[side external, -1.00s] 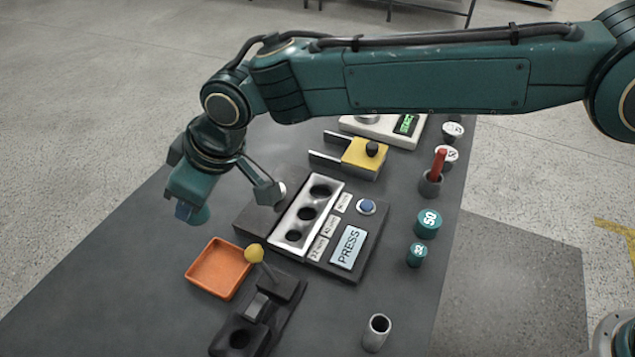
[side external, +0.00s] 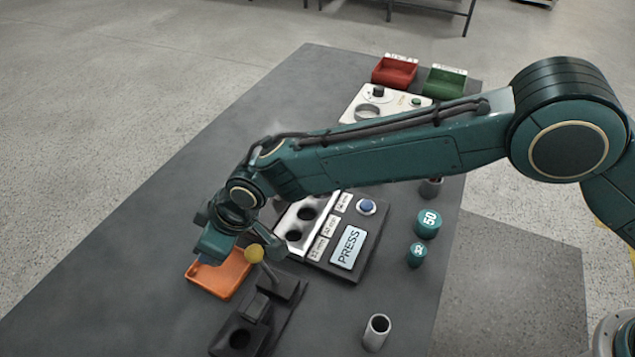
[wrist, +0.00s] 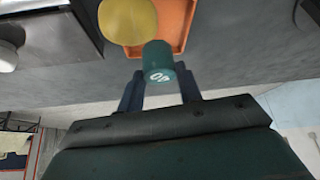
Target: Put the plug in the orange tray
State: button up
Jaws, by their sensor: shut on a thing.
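My gripper (wrist: 159,92) is shut on a green-teal plug (wrist: 158,66), a short cylinder with a white number on its end, in the wrist view. The orange tray (side external: 221,285) lies left of the black lever unit in the side view, and its floor (wrist: 176,24) shows beyond the plug in the wrist view. My gripper (side external: 210,258) is low over the tray's far left part, and hides that part. The plug is mostly hidden in the side view. I cannot tell whether it touches the tray floor.
A yellow-knobbed lever (side external: 253,253) stands close to the tray's right edge, and its knob is near the plug in the wrist view (wrist: 127,20). The PRESS panel (side external: 348,246) with sockets is to the right. Two teal plugs (side external: 428,222) and a metal tube (side external: 376,332) stand farther right.

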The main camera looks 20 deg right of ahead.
jog(key=shift+f, duration=2.05)
jog(key=shift+f, duration=0.1)
jog(key=o, duration=1.1)
jog(key=shift+c, duration=0.2)
jog(key=shift+v, duration=6.1)
